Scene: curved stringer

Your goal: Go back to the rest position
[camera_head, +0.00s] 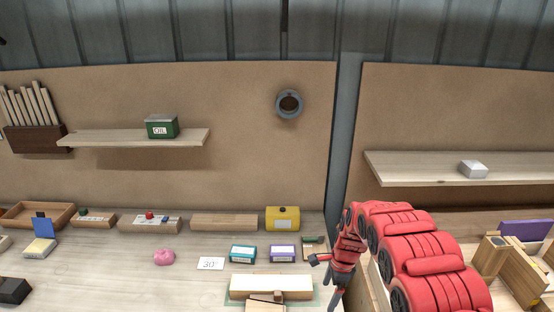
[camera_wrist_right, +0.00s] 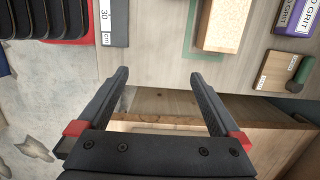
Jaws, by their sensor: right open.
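My right arm is red and reaches in from the right in the head view. Its gripper (camera_head: 337,294) hangs over the front right part of the workbench (camera_head: 190,285). In the right wrist view the right gripper (camera_wrist_right: 158,75) has its two dark fingers wide apart, with nothing between them but the bench edge and a wooden ledge beyond. A pale wooden block (camera_head: 271,286) lies on a green mat just left of the gripper; it also shows at the top of the right wrist view (camera_wrist_right: 224,25). My left gripper is not in view.
Teal (camera_head: 243,253) and purple (camera_head: 282,253) labelled boxes, a yellow box (camera_head: 283,218) and a pink lump (camera_head: 164,257) stand on the bench. Wooden pieces (camera_head: 491,255) crowd the right, near my arm.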

